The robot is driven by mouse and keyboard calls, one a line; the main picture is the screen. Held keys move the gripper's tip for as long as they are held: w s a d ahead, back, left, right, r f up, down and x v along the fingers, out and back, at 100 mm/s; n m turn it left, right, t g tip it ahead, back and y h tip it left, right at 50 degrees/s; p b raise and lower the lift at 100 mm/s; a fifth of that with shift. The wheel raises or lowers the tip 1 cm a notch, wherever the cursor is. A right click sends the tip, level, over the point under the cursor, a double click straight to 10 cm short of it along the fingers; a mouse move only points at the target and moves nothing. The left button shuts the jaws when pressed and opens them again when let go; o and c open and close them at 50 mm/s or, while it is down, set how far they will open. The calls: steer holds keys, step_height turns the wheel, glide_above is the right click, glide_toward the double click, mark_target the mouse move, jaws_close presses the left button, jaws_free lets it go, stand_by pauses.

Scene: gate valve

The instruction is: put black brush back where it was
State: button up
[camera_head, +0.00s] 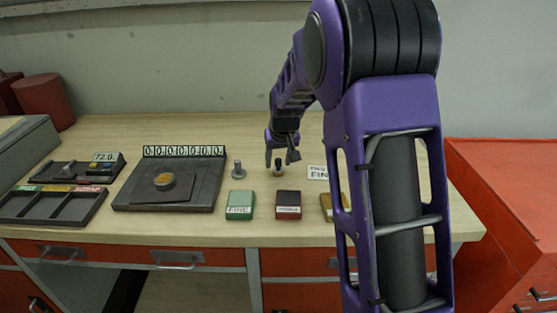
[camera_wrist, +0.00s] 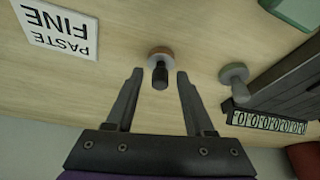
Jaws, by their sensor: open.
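A small upright object with a black handle and a brown round base, which looks like the black brush (camera_head: 278,170), stands on the table right of the middle. In the wrist view the brush (camera_wrist: 160,72) shows between and slightly beyond the fingertips. My gripper (camera_head: 281,161) is open above and around it, with one finger on each side. In the wrist view my gripper (camera_wrist: 160,76) shows a gap to the handle on both sides, and nothing is held. I cannot tell the exact height of the fingertips over the table.
A grey knobbed piece (camera_head: 239,170) stands to the left, beside a dark plate (camera_head: 128,197) with a gold disc. Green (camera_head: 240,204), dark red (camera_head: 288,205) and yellow (camera_head: 328,206) blocks lie in front. A "PASTE FINE" card (camera_wrist: 55,28) lies nearby. A compartment tray (camera_head: 91,209) is far left.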

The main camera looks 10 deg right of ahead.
steer(key=v, duration=1.2)
steer(key=shift+r+p, duration=0.2)
steer(key=shift+p, duration=0.15)
